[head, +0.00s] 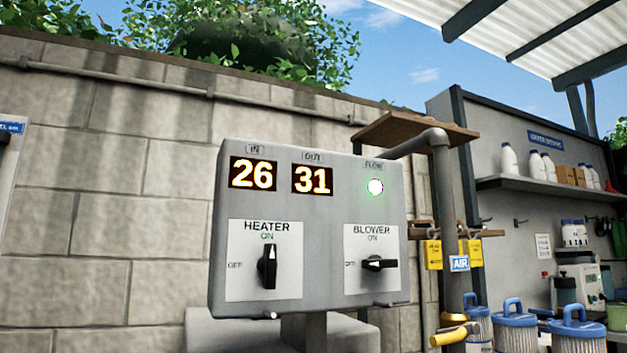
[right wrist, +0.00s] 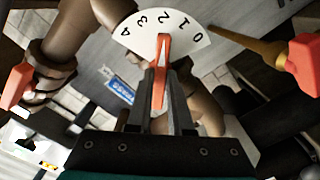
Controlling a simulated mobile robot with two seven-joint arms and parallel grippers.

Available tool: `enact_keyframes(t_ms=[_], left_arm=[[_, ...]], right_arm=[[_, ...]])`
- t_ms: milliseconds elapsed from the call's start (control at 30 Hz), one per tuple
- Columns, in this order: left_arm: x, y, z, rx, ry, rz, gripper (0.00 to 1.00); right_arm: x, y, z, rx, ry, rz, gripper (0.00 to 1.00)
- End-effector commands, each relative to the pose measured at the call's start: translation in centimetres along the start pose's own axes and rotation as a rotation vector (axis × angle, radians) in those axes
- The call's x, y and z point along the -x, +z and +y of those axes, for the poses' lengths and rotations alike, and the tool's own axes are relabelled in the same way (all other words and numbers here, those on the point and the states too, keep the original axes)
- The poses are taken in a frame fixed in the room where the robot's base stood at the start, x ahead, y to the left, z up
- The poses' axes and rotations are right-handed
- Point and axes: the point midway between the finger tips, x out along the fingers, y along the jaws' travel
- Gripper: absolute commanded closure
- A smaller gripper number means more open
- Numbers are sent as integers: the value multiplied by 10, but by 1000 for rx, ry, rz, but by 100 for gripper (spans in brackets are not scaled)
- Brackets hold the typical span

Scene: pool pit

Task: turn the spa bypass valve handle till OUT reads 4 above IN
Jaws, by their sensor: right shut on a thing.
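In the right wrist view my right gripper (right wrist: 160,108) is shut on the orange-red valve handle (right wrist: 164,62). The handle's tip lies by the 2 on a white fan-shaped dial (right wrist: 160,37) marked 0 to 4. The valve body behind the handle is partly hidden by the jaws. In the head view a grey control box (head: 330,207) shows the IN display (head: 253,174) at 26 and the OUT display (head: 312,180) at 31. OUT reads 5 above IN. The flow light (head: 375,186) is lit. My left gripper is not in view.
The heater knob (head: 268,267) points up to ON; the blower knob (head: 378,263) lies level with OFF. Other red handles sit left (right wrist: 16,86) and right (right wrist: 306,65) of the gripped one, with brown pipes close by. Shelves with bottles (head: 545,165) stand right.

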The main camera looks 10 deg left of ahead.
Motion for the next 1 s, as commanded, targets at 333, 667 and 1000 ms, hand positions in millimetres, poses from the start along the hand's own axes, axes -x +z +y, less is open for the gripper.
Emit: enact_keyframes(t_ms=[333,667,1000], left_arm=[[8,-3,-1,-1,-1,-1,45],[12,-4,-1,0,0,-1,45],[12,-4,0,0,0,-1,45]], right_arm=[[0,-1,1,-191,-2,-3,100],[0,1,0,-410,-1,-2,100],[0,1,0,-406,0,-1,53]])
